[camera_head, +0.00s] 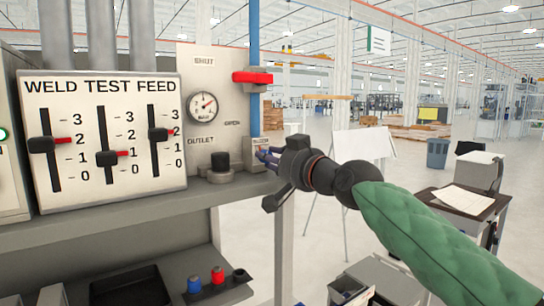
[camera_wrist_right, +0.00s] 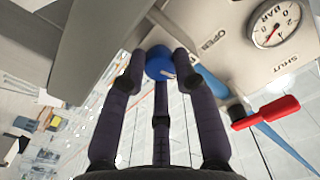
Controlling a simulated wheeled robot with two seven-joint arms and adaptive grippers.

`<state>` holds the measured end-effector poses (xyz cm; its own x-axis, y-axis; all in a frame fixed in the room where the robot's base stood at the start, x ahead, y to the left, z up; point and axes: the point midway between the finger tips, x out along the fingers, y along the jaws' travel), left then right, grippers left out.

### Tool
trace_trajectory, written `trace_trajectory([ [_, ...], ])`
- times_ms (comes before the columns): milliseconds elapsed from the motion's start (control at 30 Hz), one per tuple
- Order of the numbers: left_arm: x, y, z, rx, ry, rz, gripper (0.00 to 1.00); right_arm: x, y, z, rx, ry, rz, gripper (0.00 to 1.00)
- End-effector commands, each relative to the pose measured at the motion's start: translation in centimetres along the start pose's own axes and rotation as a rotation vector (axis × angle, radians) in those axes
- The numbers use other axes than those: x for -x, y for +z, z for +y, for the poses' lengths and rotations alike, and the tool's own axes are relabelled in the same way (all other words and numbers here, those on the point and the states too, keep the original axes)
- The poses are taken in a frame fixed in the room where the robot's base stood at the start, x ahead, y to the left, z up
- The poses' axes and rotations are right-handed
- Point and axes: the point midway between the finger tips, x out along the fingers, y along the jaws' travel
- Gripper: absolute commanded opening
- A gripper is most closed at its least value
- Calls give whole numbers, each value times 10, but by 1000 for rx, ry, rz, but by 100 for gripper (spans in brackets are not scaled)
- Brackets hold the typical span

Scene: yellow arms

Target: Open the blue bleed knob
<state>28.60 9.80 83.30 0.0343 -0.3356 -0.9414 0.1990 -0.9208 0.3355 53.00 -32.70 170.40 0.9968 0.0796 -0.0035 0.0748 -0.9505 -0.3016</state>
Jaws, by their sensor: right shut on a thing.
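The blue bleed knob (camera_wrist_right: 159,63) shows between my right gripper's fingertips in the right wrist view, with a pale mark on its face. My right gripper (camera_wrist_right: 160,70) is shut on it, its dark fingers around its sides. In the head view my right gripper (camera_head: 268,157) reaches in from the right to the panel's lower right corner, below the blue pipe (camera_head: 254,45). Its fingers and the small label plate area there mostly hide the knob in that view. My left gripper is not in view.
A red lever handle (camera_head: 252,77) sits on the blue pipe above my gripper. A gauge (camera_head: 202,107) and a black knob (camera_head: 220,160) are to the left. The slider panel (camera_head: 104,140) is farther left. Several small coloured pegs (camera_head: 217,275) stand on the lower shelf.

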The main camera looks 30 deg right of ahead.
Motion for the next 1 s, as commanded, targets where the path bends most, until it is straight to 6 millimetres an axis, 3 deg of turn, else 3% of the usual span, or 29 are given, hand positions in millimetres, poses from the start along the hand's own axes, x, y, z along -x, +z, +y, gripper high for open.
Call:
trace_trajectory([
  [700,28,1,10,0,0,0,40,3,-9,1,-675,-4,17,0],
  [1000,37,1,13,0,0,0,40,4,-9,2,-886,-5,20,0],
])
